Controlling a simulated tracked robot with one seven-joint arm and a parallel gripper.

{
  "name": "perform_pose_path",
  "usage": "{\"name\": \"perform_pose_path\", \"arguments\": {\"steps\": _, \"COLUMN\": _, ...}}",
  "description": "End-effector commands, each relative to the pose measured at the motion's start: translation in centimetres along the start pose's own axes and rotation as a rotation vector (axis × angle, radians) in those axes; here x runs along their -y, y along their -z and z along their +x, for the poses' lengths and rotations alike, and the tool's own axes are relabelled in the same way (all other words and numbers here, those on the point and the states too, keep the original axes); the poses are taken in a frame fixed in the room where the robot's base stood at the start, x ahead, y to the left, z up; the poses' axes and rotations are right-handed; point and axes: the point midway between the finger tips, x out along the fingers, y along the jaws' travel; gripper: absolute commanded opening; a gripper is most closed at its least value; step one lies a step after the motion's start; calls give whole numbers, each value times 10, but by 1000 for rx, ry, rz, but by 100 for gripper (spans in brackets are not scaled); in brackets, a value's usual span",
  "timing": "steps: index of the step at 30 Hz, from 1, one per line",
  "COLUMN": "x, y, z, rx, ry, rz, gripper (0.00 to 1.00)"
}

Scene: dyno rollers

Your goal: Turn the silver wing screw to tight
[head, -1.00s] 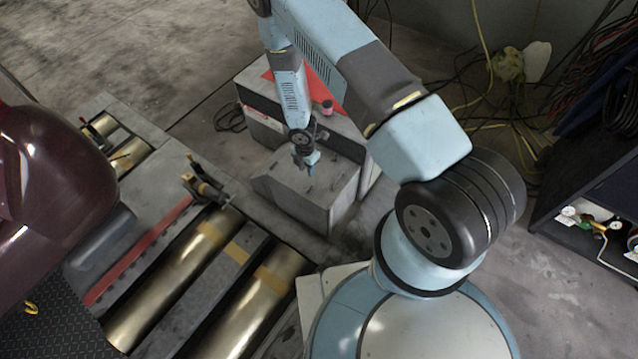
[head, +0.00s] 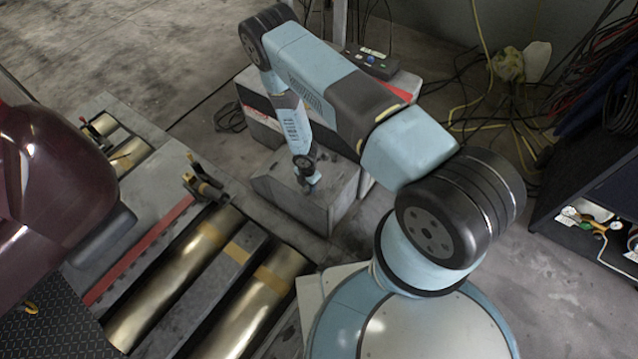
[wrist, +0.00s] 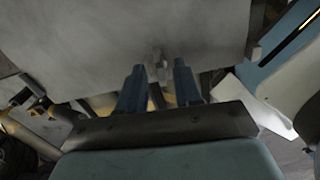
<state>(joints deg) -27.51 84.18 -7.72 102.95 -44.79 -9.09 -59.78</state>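My gripper (head: 311,182) hangs low at the grey sloped housing (head: 287,195) beside the rollers in the head view. In the wrist view, the two blue fingers of my gripper (wrist: 159,75) are apart, pointing at a pale grey face (wrist: 95,30) of the housing. A small silver-grey piece (wrist: 161,67), probably the wing screw, shows between the fingertips. Gaps seem to remain on both sides of it, and I cannot tell whether either finger touches it. In the head view my arm and gripper hide the screw. Its wing angle is too blurred to read.
Brass-coloured rollers (head: 245,318) lie in the floor frame to the left, with a clamp-like part (head: 202,183) at their far end. A dark red vehicle body (head: 55,195) stands at far left. A control box with buttons (head: 371,62) sits behind my arm.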

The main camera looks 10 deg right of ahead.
Motion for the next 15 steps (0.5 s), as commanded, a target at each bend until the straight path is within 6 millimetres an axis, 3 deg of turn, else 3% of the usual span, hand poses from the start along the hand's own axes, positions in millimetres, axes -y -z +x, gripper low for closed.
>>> {"name": "perform_pose_path", "arguments": {"steps": 11, "x": 0, "y": 0, "z": 4, "rx": 0, "ry": 1, "rz": 1, "gripper": 33}}
{"name": "perform_pose_path", "arguments": {"steps": 15, "x": 0, "y": 0, "z": 3, "rx": 0, "ry": 1, "rz": 1, "gripper": 20}}
